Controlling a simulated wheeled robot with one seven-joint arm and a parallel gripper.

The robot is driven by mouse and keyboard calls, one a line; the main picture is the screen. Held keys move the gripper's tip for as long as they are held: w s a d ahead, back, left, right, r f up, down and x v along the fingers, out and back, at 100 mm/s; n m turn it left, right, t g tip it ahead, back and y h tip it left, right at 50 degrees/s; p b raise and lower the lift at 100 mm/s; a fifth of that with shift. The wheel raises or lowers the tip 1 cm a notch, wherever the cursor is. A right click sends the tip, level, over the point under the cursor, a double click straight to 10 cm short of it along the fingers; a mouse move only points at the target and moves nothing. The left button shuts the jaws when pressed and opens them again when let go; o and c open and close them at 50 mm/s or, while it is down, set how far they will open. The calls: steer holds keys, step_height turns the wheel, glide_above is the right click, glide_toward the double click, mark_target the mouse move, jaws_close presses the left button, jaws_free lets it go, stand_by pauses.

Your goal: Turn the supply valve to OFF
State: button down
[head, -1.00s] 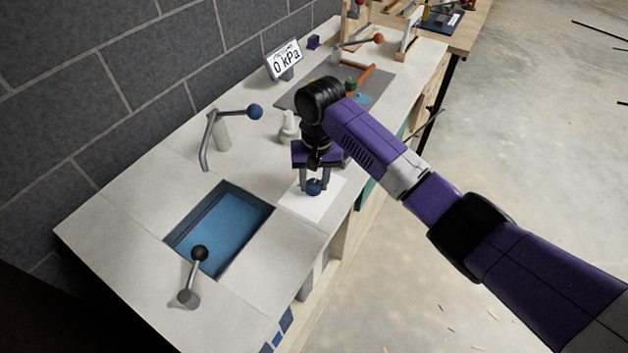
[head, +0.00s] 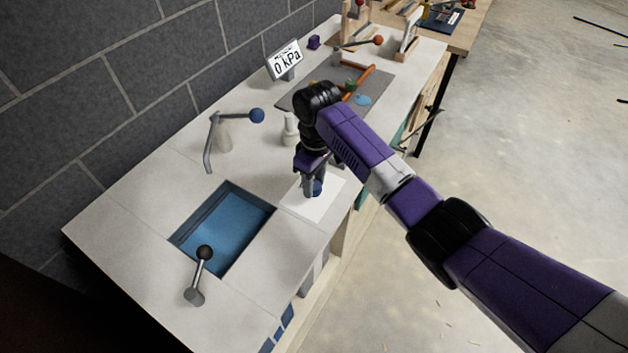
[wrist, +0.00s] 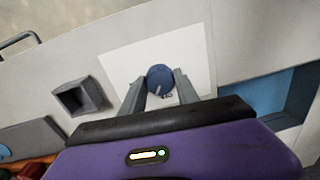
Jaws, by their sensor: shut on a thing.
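The supply valve appears to be the round blue knob (head: 318,187) on a white plate (head: 307,206) on the counter. In the wrist view the knob (wrist: 160,76) sits between the fingertips, with the white plate (wrist: 192,50) around it. Small grey parts show at the knob's near side. My gripper (head: 314,190) points down at the knob and is shut on it; its fingers (wrist: 160,90) lie on either side. I cannot read any OFF mark. A display (head: 285,60) at the back reads 0 kPa.
A blue sink (head: 225,228) lies left of the plate. A tap with a blue ball (head: 257,115) stands behind, and a lever with a black ball (head: 204,252) in front. A small pale post (head: 290,128) stands behind my gripper. The floor at right is mostly clear.

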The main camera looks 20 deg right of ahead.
steer(key=n, duration=0.3)
steer(key=shift+n, duration=0.3)
steer(key=shift+a+n+p, duration=0.1)
steer(key=shift+n+p, duration=0.2)
steer(key=shift+n, duration=1.5)
steer(key=c, duration=0.9)
jaws_free()
steer(key=r, duration=0.2)
steer(key=r+b, duration=0.1)
steer(key=r, duration=0.4)
steer(key=shift+w+r+b, duration=0.25)
steer(key=shift+r+b, duration=0.05)
steer(key=shift+r, duration=0.1)
